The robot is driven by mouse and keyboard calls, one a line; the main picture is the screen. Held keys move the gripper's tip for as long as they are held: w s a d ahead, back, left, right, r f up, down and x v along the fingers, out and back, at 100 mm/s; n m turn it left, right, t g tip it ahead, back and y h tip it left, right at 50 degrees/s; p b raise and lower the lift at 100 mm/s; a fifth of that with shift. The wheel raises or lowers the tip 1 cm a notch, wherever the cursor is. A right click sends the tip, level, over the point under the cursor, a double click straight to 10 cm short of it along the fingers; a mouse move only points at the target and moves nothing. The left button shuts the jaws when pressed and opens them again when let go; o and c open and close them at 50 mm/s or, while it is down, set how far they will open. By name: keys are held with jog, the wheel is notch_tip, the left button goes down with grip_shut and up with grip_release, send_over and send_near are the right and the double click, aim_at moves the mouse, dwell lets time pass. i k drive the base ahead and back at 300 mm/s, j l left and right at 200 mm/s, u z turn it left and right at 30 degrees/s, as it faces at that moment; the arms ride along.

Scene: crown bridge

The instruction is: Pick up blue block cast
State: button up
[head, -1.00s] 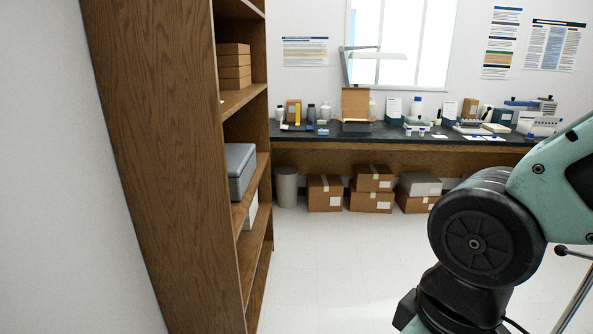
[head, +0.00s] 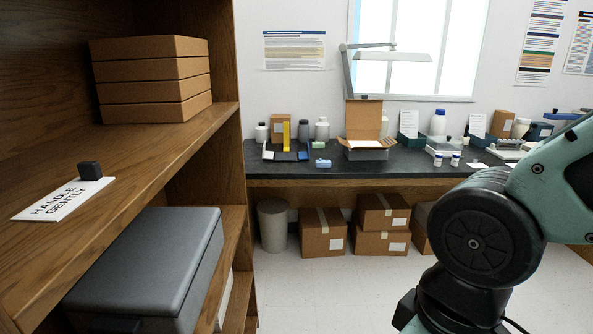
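On the dark bench (head: 400,165) along the far wall, a small light-blue block-like item (head: 322,163) lies near the front edge, left of the open carton. Just above it is a light-blue, knob-like shape (head: 318,145), and a darker blue piece (head: 304,154) stands to its left. They are too small to tell which is the blue block cast. My gripper is not in view; only links of my arm show at the right, well short of the bench.
A wooden shelf (head: 170,130) stands close on the left, with stacked brown boxes (head: 155,80), a grey case (head: 150,262) and a "Handle gently" card (head: 62,199). An open carton (head: 366,150) is on the bench. Cartons (head: 322,235) and a bin (head: 273,225) stand beneath. Floor ahead is clear.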

aim_at(320, 163)
jog(key=i+j, duration=0.1)
jog(key=i, duration=0.6)
jog(key=i+j, duration=0.15)
jog(key=i, duration=0.5)
